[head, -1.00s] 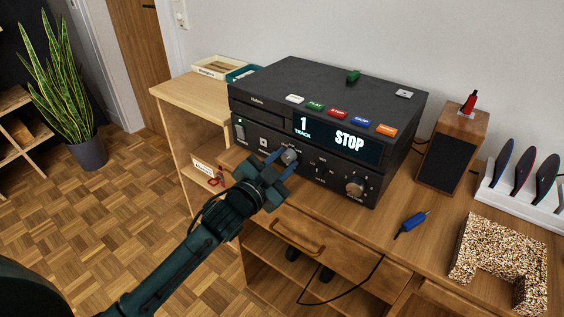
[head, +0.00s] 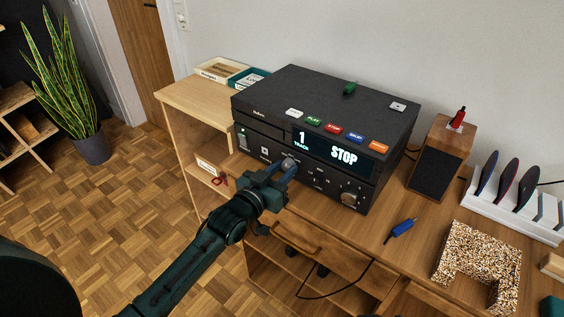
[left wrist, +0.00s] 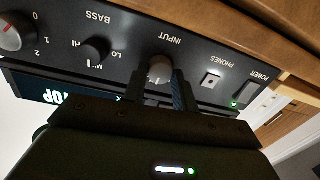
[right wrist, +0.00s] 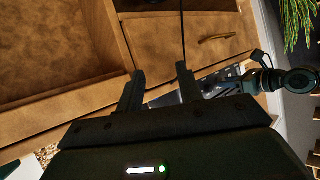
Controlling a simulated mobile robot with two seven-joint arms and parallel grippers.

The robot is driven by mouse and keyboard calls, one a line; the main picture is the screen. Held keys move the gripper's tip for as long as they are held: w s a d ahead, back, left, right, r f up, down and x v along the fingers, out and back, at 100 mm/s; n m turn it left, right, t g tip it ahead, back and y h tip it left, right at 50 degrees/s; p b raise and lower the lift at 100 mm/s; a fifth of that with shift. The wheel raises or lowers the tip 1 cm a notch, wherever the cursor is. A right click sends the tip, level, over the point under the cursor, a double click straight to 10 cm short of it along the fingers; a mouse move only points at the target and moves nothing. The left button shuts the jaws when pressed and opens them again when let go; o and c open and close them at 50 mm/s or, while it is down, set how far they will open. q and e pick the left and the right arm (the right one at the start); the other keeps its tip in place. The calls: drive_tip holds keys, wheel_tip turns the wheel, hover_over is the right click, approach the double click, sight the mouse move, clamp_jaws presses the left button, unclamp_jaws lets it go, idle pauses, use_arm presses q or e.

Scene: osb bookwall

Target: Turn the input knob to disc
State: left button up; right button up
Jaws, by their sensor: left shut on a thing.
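The dark audio unit (head: 310,105) stands on the wooden sideboard, its display reading track 1 and STOP. Its round grey INPUT knob (left wrist: 161,69) is on the front, partly hidden by my fingers; it also shows in the head view (head: 289,162). My left gripper (left wrist: 160,90) is shut on the knob, one finger on each side. I cannot read which input the knob points to. My right gripper (right wrist: 160,90) is open and empty, facing the sideboard's drawer and open shelf. It is not in the head view.
A smaller BASS knob (left wrist: 95,50) and the PHONES socket (left wrist: 211,80) flank the INPUT knob. A blue screwdriver (head: 402,229), a speckled block (head: 477,262) and a wooden speaker (head: 441,158) are to the right. A black cable hangs before the drawer.

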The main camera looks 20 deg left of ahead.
use_arm(q)
drive_tip(key=n+p, duration=0.2)
drive_tip(key=n, duration=0.2)
drive_tip(key=shift+r, duration=0.15)
drive_tip(key=n, duration=0.2)
drive_tip(key=shift+n+g+p, duration=0.3)
drive_tip(key=shift+n+p, duration=0.05)
drive_tip(key=shift+n, duration=0.05)
drive_tip(key=shift+a+n+h, duration=0.1)
drive_tip(key=shift+n+h, duration=0.2)
drive_tip(key=shift+n, duration=1.1)
use_arm(e)
drive_tip(key=shift+s+d+r+n, duration=0.1)
drive_tip(key=shift+d+r+n, duration=0.05)
drive_tip(key=shift+r, duration=0.35)
drive_tip(key=shift+s+d+r+n, duration=0.1)
drive_tip(key=shift+r+n, duration=0.05)
drive_tip(key=shift+r, duration=0.3)
drive_tip(key=shift+w, duration=0.1)
use_arm(q)
drive_tip(key=o, duration=1)
drive_tip(key=shift+c, duration=0.2)
drive_tip(key=f+v, duration=0.1)
drive_tip(key=v, duration=1.2)
drive_tip(key=shift+r, duration=0.35)
